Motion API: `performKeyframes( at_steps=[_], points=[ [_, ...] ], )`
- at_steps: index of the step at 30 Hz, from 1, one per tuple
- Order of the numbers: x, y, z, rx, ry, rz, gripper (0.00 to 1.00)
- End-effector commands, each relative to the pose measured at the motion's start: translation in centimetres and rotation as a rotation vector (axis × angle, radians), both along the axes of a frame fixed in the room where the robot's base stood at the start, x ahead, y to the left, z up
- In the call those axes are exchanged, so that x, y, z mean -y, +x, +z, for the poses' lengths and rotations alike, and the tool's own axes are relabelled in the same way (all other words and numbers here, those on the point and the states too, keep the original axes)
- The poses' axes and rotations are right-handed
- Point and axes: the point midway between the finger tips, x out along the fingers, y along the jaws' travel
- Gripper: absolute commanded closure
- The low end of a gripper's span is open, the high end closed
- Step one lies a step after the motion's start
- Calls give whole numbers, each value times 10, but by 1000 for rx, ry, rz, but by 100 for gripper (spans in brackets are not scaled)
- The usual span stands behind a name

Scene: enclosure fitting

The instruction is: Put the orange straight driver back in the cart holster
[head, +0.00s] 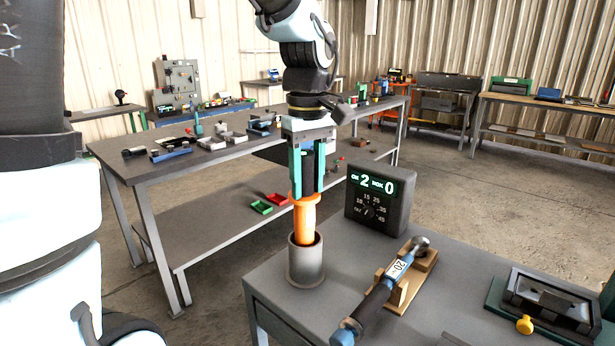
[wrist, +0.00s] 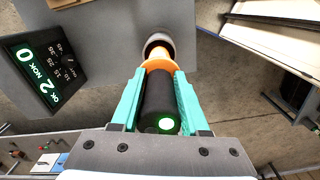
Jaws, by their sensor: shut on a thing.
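The orange straight driver (head: 305,218) is upright in the head view, with its lower orange end inside the mouth of the grey cylindrical holster (head: 306,268) at the cart's left corner. My gripper (head: 306,195) is above the holster and shut on the driver's dark upper body. In the wrist view my gripper's teal fingers (wrist: 160,105) lie on both sides of the dark body, which has a green light on its end. The driver's orange part (wrist: 158,60) reaches into the holster opening (wrist: 158,42). How deep the tip sits inside is hidden.
On the grey cart top (head: 265,283) stand a display box (head: 380,200) reading OK 2, NOK 0, a torque wrench (head: 380,295) on a wooden rest, and a dark fixture (head: 548,300) with a yellow knob. A workbench (head: 140,165) with small parts stands behind.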

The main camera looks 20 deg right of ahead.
Motion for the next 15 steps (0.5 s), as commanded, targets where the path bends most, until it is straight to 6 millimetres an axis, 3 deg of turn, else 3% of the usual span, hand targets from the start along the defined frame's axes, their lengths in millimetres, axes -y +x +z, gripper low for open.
performKeyframes(
  at_steps=[14, 15],
  points=[
    [0, 1, -9, 2, -1, 0, 100],
    [0, 1, -9, 2, -1, 0, 54]
  ],
)
